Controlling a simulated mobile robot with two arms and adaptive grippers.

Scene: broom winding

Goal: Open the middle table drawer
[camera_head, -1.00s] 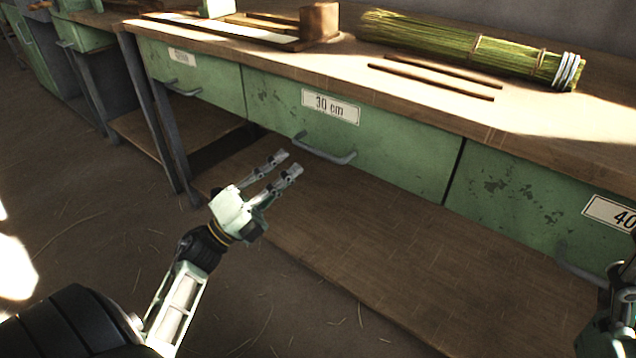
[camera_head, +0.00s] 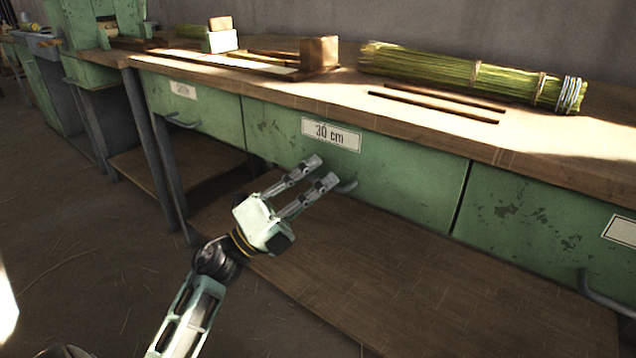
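The middle drawer (camera_head: 400,180) is a worn green front with a "30 cm" label (camera_head: 331,134), and it is shut in the table. Its grey bar handle (camera_head: 347,186) is partly hidden behind my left gripper (camera_head: 325,172). That gripper is open, its two fingers apart and pointing up and right at the handle area. I cannot tell whether the fingers touch the handle. My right gripper is out of view.
A left drawer (camera_head: 205,112) and a right drawer (camera_head: 545,225) flank it, both shut. On the tabletop (camera_head: 440,125) lie a straw bundle (camera_head: 470,75), thin sticks (camera_head: 436,107) and a wooden block (camera_head: 319,54). A lower shelf (camera_head: 400,290) lies below the drawers.

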